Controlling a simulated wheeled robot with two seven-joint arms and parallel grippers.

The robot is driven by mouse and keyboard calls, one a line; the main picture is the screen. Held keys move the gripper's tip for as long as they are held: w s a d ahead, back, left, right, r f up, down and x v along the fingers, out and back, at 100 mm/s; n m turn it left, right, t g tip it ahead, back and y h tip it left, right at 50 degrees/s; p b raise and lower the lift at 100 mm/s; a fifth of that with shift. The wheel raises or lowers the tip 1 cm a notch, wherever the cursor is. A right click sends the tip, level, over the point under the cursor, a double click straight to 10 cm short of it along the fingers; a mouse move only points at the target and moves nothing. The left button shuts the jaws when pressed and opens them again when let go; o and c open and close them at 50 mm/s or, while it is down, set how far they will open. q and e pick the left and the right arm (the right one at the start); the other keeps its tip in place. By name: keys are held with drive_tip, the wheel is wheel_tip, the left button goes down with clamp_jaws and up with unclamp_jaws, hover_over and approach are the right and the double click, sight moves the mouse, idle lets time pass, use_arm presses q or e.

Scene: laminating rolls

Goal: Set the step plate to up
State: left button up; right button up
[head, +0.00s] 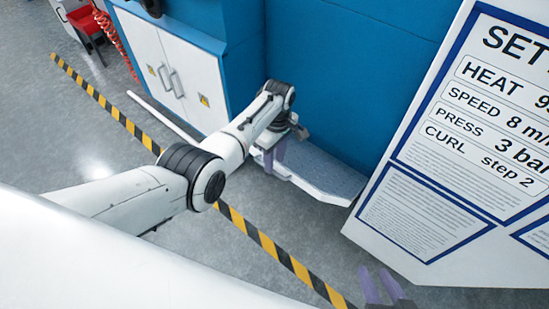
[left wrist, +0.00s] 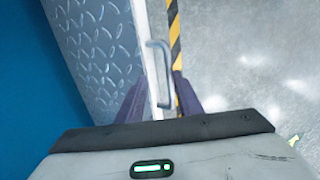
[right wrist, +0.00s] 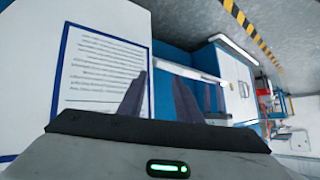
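The step plate (head: 335,180) is a grey diamond-tread plate with a white front edge, jutting out low from the blue machine and looking lowered and roughly flat. It fills the upper left of the left wrist view (left wrist: 95,40). A grey bar handle (left wrist: 157,70) sits on its white edge. My left gripper (head: 275,160) is at that edge, pointing down. Its two purple fingers are apart, with the handle between and just beyond them in the left wrist view; I cannot tell whether they touch it. My right gripper (head: 380,286) is open and empty, away from the plate.
A large white settings board (head: 440,170) reading "CURL step 2" stands at the right, close to my right gripper. White cabinet doors (head: 180,75) are at the left of the blue machine (head: 340,60). Yellow-black floor tape (head: 245,225) crosses the open grey floor.

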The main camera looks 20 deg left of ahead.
use_arm(q)
drive_tip(key=shift+w+d+r+p, duration=0.15)
drive_tip(key=shift+w+r+p, duration=0.15)
drive_tip(key=shift+r, duration=0.3)
wheel_tip(320, 180, up, 9)
drive_tip(key=p, duration=0.4)
use_arm(e)
drive_tip(key=shift+d+r+n, duration=0.15)
drive_tip(key=shift+d+r, duration=0.05)
drive_tip(key=shift+r, duration=0.3)
drive_tip(key=shift+d+r+n, duration=0.15)
drive_tip(key=shift+d+r, duration=0.05)
drive_tip(key=shift+r, duration=0.25)
drive_tip(key=shift+f+g, duration=0.1)
drive_tip(key=shift+g, duration=0.2)
